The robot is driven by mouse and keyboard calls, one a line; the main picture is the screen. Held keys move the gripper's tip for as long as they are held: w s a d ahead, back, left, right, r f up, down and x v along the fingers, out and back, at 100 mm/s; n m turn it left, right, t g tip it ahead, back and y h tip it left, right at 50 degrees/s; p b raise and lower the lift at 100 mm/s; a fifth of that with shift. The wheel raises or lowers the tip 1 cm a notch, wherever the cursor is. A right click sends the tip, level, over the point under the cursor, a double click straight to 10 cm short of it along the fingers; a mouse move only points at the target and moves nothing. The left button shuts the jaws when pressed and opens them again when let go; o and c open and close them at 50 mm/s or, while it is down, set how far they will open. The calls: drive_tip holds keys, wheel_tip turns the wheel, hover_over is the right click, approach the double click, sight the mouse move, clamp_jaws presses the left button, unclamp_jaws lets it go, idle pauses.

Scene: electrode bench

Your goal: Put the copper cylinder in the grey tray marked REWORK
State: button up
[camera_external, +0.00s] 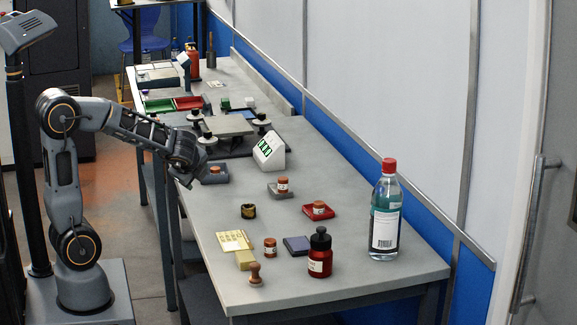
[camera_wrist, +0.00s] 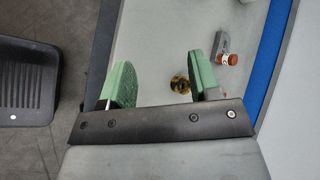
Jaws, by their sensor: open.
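Several copper-coloured cylinders with pale labels show in the external view. One cylinder (camera_external: 270,248) stands on the bare bench near the front. Another (camera_external: 282,184) stands on a grey tray (camera_external: 274,192), a third (camera_external: 319,207) on a red tray (camera_external: 329,212), and one (camera_external: 215,170) on a grey tray (camera_external: 222,178) beside my gripper. I cannot read which grey tray is marked REWORK. My gripper (camera_external: 195,172) is open and empty above the bench's left edge. In the wrist view, its green fingers (camera_wrist: 163,82) are apart; a cylinder (camera_wrist: 228,58) by a grey tray (camera_wrist: 222,43) lies beyond them.
A black-and-gold ring (camera_external: 248,211), a dark blue pad (camera_external: 297,245), a wooden stamp (camera_external: 255,274), a red bottle (camera_external: 320,255) and a tall clear bottle (camera_external: 386,215) stand on the bench. A white display (camera_external: 269,150) stands farther back.

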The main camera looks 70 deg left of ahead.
drive_tip(key=s+d+f+n+h, duration=0.1)
drive_tip(key=s+d+n+h, duration=0.3)
drive_tip(key=d, duration=0.6)
drive_tip(key=s+d+f+n+h, duration=0.1)
drive_tip(key=s+d+n+h, duration=0.3)
drive_tip(key=d, duration=0.7)
drive_tip(key=shift+s+f+n+h, duration=0.3)
drive_tip(key=shift+s+n+h, duration=0.15)
drive_tip(key=shift+n, duration=0.75)
